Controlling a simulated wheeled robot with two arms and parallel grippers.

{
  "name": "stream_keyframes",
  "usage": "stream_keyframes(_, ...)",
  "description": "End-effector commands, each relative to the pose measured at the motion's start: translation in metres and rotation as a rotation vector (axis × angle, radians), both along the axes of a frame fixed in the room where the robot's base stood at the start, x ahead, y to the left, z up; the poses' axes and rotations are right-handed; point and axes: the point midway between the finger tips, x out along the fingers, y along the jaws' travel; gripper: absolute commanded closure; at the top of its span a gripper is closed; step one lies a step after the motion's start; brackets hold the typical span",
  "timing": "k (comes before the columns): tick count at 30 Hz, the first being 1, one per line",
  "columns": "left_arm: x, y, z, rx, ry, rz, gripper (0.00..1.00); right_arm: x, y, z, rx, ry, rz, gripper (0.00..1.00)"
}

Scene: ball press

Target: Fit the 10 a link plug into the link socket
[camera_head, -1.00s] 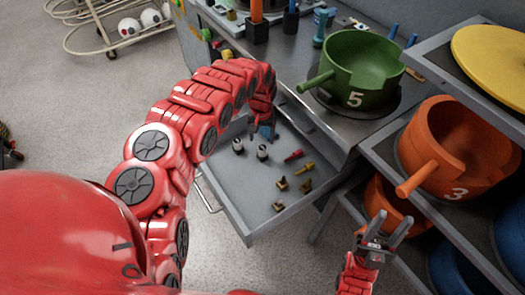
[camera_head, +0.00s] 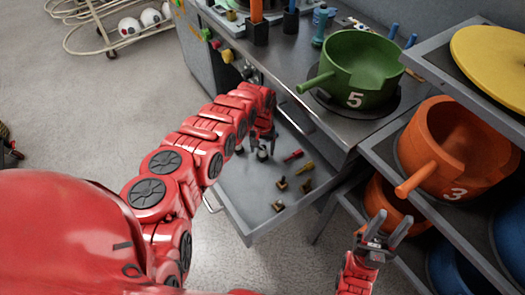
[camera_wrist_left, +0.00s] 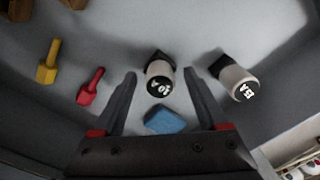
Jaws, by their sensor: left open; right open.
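A white plug with a black, blurred label that looks like 10 A or 20 A (camera_wrist_left: 160,79) stands in the drawer. My left gripper (camera_wrist_left: 160,74) is open, with its fingertips on either side of this plug, apart from it. A second white plug marked 15 A (camera_wrist_left: 238,82) stands to its right. In the head view my left gripper (camera_head: 262,142) is low over the plugs and partly covers them. My right gripper (camera_head: 383,228) is open and empty, in front of the orange pots. I cannot make out the link socket.
The open drawer (camera_head: 235,200) also holds a red piece (camera_head: 293,156), a yellow piece (camera_head: 305,167), several brass-brown pieces (camera_head: 281,184) and a blue block (camera_wrist_left: 171,121) near my left gripper. A green pot (camera_head: 362,65) stands above. Shelves with pots fill the right.

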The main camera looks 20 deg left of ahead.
Motion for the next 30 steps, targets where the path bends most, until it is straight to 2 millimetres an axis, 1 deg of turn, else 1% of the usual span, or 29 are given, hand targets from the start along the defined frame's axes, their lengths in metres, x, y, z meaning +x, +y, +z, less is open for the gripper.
stream_keyframes(1,0.0,0.0,0.0,0.0,0.0,0.0,0.28,0.0,0.0,0.0,0.0,0.0,0.0,0.55)
stream_keyframes(2,0.0,0.0,0.0,0.0,0.0,0.0,0.33,0.0,0.0,0.0,0.0,0.0,0.0,0.55)
stream_keyframes(3,0.0,0.0,0.0,0.0,0.0,0.0,0.4,0.0,0.0,0.0,0.0,0.0,0.0,0.55)
stream_keyframes(5,0.0,0.0,0.0,0.0,0.0,0.0,0.51,0.0,0.0,0.0,0.0,0.0,0.0,0.55)
stream_keyframes(6,0.0,0.0,0.0,0.0,0.0,0.0,0.58,0.0,0.0,0.0,0.0,0.0,0.0,0.55)
stream_keyframes(8,0.0,0.0,0.0,0.0,0.0,0.0,0.69,0.0,0.0,0.0,0.0,0.0,0.0,0.55)
stream_keyframes(9,0.0,0.0,0.0,0.0,0.0,0.0,0.76,0.0,0.0,0.0,0.0,0.0,0.0,0.55)
stream_keyframes(13,0.0,0.0,0.0,0.0,0.0,0.0,1.0,0.0,0.0,0.0,0.0,0.0,0.0,0.55)
stream_keyframes(23,0.0,0.0,0.001,0.0,0.0,0.0,1.0,0.0,0.0,0.0,0.0,0.0,0.0,0.55)
stream_keyframes(30,0.001,0.0,0.011,0.001,0.0,-0.002,1.0,0.0,0.0,0.001,0.0,0.0,0.0,0.55)
